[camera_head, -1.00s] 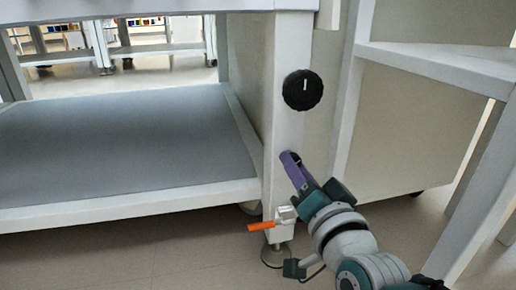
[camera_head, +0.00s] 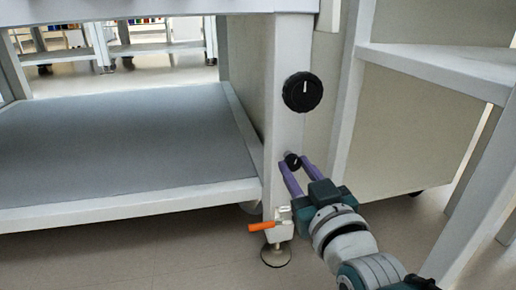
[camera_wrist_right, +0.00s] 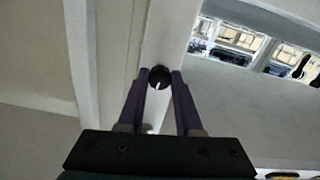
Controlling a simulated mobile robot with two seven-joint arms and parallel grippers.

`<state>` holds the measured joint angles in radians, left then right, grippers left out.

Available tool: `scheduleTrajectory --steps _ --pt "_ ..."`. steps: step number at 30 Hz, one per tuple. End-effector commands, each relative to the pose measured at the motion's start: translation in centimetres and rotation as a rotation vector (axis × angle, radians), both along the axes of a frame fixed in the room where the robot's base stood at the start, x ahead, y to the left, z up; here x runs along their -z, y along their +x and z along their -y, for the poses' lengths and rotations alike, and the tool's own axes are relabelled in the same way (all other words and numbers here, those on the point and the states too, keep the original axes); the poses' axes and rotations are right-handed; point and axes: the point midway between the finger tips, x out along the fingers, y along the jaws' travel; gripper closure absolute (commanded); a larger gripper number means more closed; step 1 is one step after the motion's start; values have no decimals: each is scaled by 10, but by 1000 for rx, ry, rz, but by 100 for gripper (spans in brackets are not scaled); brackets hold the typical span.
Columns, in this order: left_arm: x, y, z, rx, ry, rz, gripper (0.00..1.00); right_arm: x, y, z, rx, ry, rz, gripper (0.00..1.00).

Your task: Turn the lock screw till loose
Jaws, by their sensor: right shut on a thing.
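The lock screw (camera_head: 292,159) is a small black knob on the front of the white table leg (camera_head: 285,125), below a large black dial. My right gripper (camera_head: 294,165) has its two purple fingers on either side of the screw and is shut on it. In the right wrist view the lock screw (camera_wrist_right: 159,77) sits between the fingertips (camera_wrist_right: 159,82), with a white mark on its face. The screw's sides are partly hidden by the fingers. My left gripper is not in view.
The large black dial (camera_head: 302,91) with a white mark is higher on the leg. An orange-handled lever (camera_head: 262,226) sticks out left near the foot (camera_head: 275,256). A grey shelf (camera_head: 120,140) lies to the left, and a white frame (camera_head: 435,68) stands to the right.

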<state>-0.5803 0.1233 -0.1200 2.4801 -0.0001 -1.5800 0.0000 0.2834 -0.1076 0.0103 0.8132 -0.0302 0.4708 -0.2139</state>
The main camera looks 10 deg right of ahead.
Motion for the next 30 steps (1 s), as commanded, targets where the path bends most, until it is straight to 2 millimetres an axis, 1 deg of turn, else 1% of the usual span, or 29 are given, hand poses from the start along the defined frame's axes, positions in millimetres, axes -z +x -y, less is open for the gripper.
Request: scheduleTrajectory --steps 1,10,25,26,30 --pt "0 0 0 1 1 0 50 -3 1 -1 0 -26 10 100" --pt "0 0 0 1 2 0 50 -4 1 0 0 -126 14 100" --pt "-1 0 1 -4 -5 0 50 -4 1 0 -1 -145 16 100" --pt "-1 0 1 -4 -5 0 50 -4 1 0 -1 -145 16 65" --pt "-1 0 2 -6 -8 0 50 -3 1 0 0 -144 13 49"
